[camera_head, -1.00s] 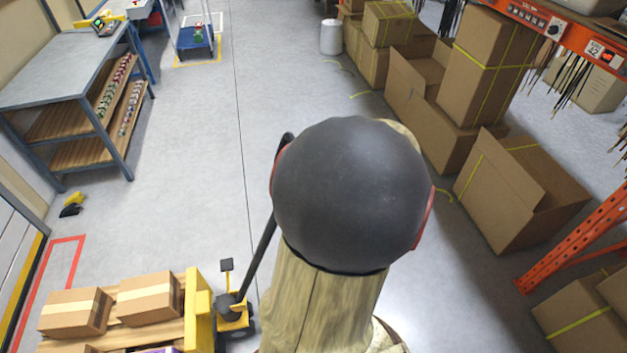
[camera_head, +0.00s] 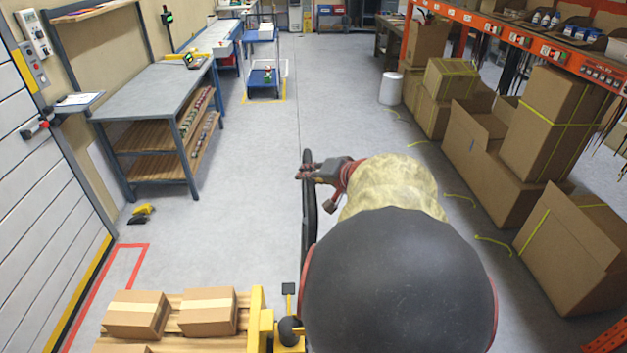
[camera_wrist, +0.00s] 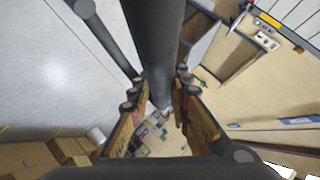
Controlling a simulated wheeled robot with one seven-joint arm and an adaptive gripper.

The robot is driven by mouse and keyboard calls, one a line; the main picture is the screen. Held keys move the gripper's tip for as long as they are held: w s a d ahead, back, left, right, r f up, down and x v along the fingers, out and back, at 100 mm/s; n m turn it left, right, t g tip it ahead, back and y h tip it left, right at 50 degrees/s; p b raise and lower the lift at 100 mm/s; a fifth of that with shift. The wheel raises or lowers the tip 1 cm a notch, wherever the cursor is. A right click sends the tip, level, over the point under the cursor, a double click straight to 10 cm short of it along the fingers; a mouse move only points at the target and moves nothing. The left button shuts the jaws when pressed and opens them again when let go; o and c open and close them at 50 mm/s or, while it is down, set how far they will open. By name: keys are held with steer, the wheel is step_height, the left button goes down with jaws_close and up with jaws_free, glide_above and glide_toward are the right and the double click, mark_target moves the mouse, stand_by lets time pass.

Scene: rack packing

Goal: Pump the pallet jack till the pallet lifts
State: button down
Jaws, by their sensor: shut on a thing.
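The yellow pallet jack (camera_head: 290,336) stands at the bottom of the head view, partly hidden by my arm. Its black handle (camera_head: 309,222) rises almost upright on the left of my arm. My gripper (camera_head: 306,172) is at the handle's upper end. In the wrist view the dark handle bar (camera_wrist: 158,45) passes between the fingers of my gripper (camera_wrist: 158,95), which are closed around it. The wooden pallet (camera_head: 228,343) is at the bottom left, bearing cardboard boxes (camera_head: 208,311). Whether the pallet is clear of the floor cannot be told.
A grey workbench (camera_head: 160,97) stands at the left. Large cardboard boxes (camera_head: 553,125) and an orange rack (camera_head: 530,45) line the right. A red floor marking (camera_head: 133,247) lies by the shutter door (camera_head: 40,190). The central aisle floor is clear.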

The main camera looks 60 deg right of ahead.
stand_by(0.3)
steer(key=c, duration=1.7)
jaws_free()
steer(key=shift+o, duration=0.2)
step_height(320, 180, up, 10)
steer(key=shift+r, duration=0.1)
